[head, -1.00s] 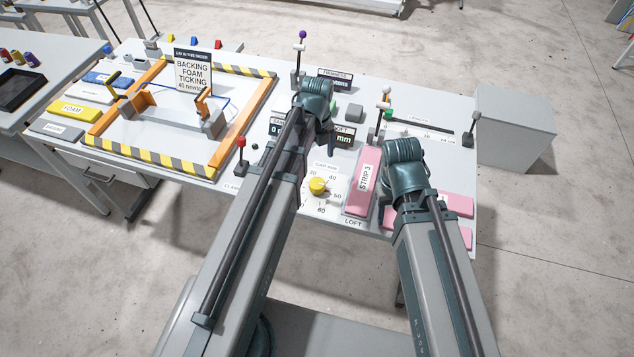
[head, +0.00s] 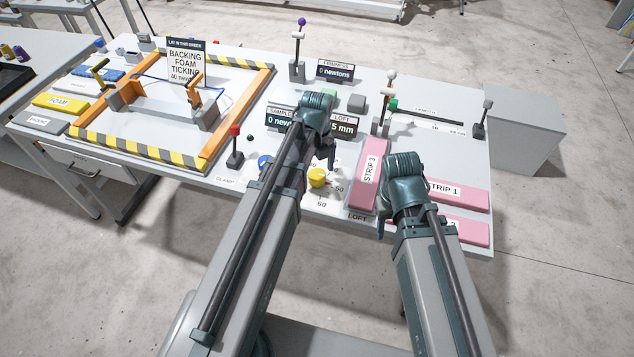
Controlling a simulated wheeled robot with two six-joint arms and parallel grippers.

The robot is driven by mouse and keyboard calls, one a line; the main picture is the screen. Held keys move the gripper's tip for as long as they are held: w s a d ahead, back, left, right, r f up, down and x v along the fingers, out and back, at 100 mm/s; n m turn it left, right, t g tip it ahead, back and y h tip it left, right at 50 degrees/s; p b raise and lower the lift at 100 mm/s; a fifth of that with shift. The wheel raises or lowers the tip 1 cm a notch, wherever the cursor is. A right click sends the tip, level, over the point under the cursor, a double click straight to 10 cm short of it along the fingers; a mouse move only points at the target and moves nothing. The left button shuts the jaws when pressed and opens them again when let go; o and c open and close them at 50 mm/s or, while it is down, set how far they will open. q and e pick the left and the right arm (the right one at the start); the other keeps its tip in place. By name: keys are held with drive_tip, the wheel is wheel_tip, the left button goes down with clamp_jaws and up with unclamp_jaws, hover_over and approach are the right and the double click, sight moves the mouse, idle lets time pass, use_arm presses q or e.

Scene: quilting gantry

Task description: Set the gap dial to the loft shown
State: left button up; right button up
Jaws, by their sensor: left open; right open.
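The yellow gap dial (head: 317,178) sits on the table with its printed scale around it; 50 and 60 show, and my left arm covers the left part. The loft display (head: 345,126) behind it reads "5 mm" at its end, with any earlier digits hidden by my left wrist. My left gripper (head: 328,157) is open, pointing down, and appears just behind the dial in the picture, apart from it. My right gripper (head: 384,226) is open, near the front end of the pink Strip 3 (head: 369,175); its fingers are mostly hidden by its wrist.
A red-topped clamp lever (head: 235,148) and a blue knob (head: 264,162) stand left of my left arm. A striped frame (head: 140,149) fills the table's left side. A purple-topped lever (head: 298,55) stands behind. Pink Strip 1 (head: 460,193) lies at right.

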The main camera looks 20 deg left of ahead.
use_arm(q)
wheel_tip(320, 180, down, 3)
drive_tip(key=shift+r+b, duration=0.2)
drive_tip(key=shift+b, duration=0.6)
use_arm(e)
wheel_tip(320, 180, down, 3)
drive_tip(key=shift+r, duration=0.2)
use_arm(q)
drive_tip(key=c, duration=1.4)
